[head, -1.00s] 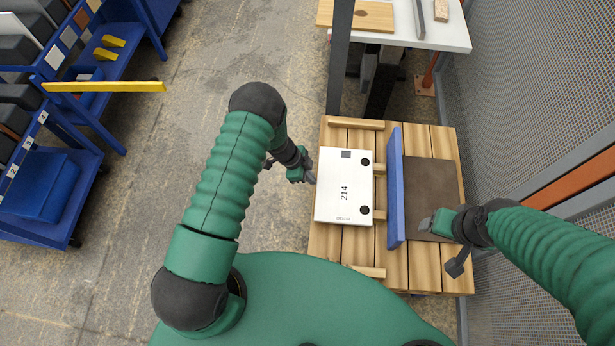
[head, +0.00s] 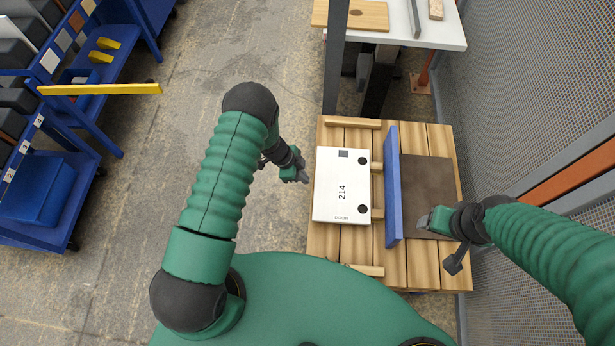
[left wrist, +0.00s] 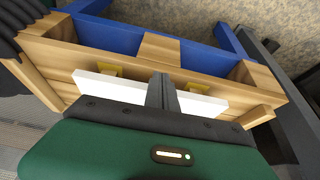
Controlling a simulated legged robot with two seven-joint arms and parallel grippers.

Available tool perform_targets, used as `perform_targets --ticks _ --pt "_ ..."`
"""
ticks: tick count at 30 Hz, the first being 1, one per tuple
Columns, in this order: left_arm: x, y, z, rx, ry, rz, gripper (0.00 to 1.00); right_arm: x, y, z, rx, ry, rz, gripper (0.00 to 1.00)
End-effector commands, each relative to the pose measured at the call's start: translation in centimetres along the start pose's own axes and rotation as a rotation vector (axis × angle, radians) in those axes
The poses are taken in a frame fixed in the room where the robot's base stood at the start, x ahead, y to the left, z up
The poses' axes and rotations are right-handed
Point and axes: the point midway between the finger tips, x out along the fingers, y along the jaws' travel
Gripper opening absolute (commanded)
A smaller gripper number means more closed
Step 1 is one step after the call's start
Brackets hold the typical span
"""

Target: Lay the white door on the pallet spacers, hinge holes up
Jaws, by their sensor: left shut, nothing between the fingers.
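The white door (head: 329,205) lies flat on the left part of the wooden pallet (head: 395,263), resting on the spacers (head: 377,188). Two dark round hinge holes show on its upper face along its right edge, with the marking "214" facing up. My left gripper (head: 304,178) is shut and empty, just left of the door's left edge and apart from it. In the left wrist view its fingers (left wrist: 162,95) stand in front of the door's white edge (left wrist: 205,105). My right gripper (head: 424,222) is over the brown board on the right; its fingers are too small to judge.
A blue upright divider (head: 392,190) stands between the door and the brown board (head: 428,180). More spacers lie at the pallet's top (head: 352,123) and bottom. A white table (head: 440,35) stands beyond, mesh fencing (head: 520,90) right, blue racks (head: 45,210) left. Floor left of the pallet is clear.

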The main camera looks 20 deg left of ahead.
Motion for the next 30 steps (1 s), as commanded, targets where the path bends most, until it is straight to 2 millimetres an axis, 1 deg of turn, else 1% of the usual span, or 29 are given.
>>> perform_targets --ticks 4,8,11,15,24,27,30 --pt "-0.4 0.0 0.8 0.000 0.000 0.000 0.00 -0.1 0.0 0.0 0.000 0.000 0.000 0.67" --pt "-0.6 0.0 0.8 0.001 0.001 0.001 0.00 -0.3 0.0 -0.1 0.000 0.000 0.000 0.67" --pt "-1.4 0.0 0.4 0.001 0.001 0.000 0.00 -1.2 0.0 -0.3 0.000 0.000 0.000 0.67" --pt "-3.2 0.0 -0.3 0.000 0.000 0.000 0.00 -2.9 0.0 -0.7 0.000 0.000 0.000 0.67" --pt "-6.5 0.0 -1.8 0.000 0.000 0.000 0.00 -6.2 0.0 -1.5 0.000 0.000 0.000 0.67" --pt "-7.0 0.0 -2.0 0.000 0.000 0.000 0.00 -6.8 0.0 -1.6 0.000 0.000 0.000 0.67" --pt "-6.9 0.0 -1.9 0.000 0.000 0.000 0.00 -6.6 0.0 -1.6 0.000 0.000 0.000 0.67"
